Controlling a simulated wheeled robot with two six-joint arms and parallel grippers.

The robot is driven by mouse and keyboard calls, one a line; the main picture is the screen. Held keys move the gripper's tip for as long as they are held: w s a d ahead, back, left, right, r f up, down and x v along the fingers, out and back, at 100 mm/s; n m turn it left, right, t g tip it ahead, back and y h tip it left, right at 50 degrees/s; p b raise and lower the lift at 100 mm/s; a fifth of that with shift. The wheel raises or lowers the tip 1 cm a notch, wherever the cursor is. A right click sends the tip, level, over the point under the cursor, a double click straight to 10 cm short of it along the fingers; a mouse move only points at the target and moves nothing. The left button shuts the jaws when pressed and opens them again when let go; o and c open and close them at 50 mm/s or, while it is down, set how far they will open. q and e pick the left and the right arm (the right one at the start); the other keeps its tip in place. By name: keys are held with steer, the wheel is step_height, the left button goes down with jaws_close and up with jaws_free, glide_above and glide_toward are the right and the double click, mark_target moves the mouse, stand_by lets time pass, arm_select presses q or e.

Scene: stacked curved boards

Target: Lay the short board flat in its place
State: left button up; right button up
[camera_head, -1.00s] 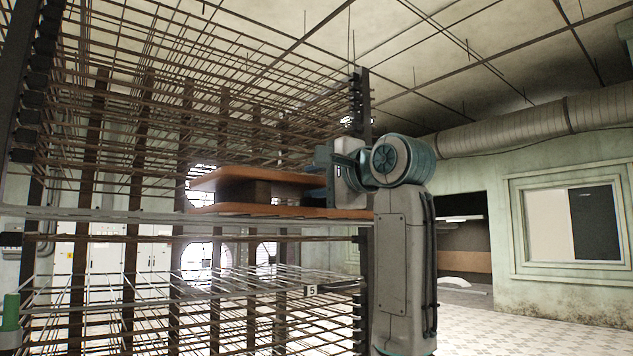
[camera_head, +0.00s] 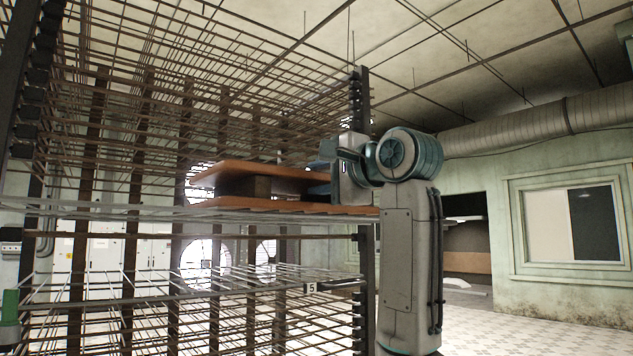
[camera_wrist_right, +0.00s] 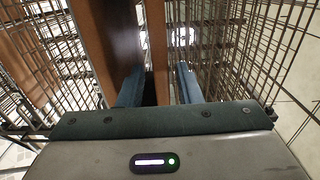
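Two orange-brown boards lie one above the other on the wire rack: an upper board (camera_head: 255,172) and a lower board (camera_head: 285,206). I cannot tell which is the short one. My right gripper (camera_head: 322,180) is at their right end, with a finger reaching into the gap between them. In the right wrist view my gripper (camera_wrist_right: 160,87) has its two blue fingers apart, one on each side of a narrow board edge (camera_wrist_right: 157,45), with slim gaps showing. A wider board face (camera_wrist_right: 97,42) is left of the fingers. My left gripper is not in view.
A dark brown block (camera_head: 243,187) sits between the boards. The wire rack (camera_head: 150,110) surrounds them, with dense rods above and below and dark uprights. A small label "5" (camera_head: 312,287) hangs on the lower rods. Open floor is at the right.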

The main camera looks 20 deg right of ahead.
steer(key=shift+b+v, duration=1.05)
steer(key=shift+v, duration=1.4)
steer(key=shift+o, duration=0.2)
steer(key=o, duration=0.5)
steer(key=shift+f, duration=0.1)
steer(key=shift+s+d, duration=0.1)
steer(key=shift+s, duration=0.1)
steer(key=b+v, duration=0.5)
steer(key=v, duration=0.5)
steer(key=shift+s+b, duration=0.1)
steer(key=shift+b, duration=0.2)
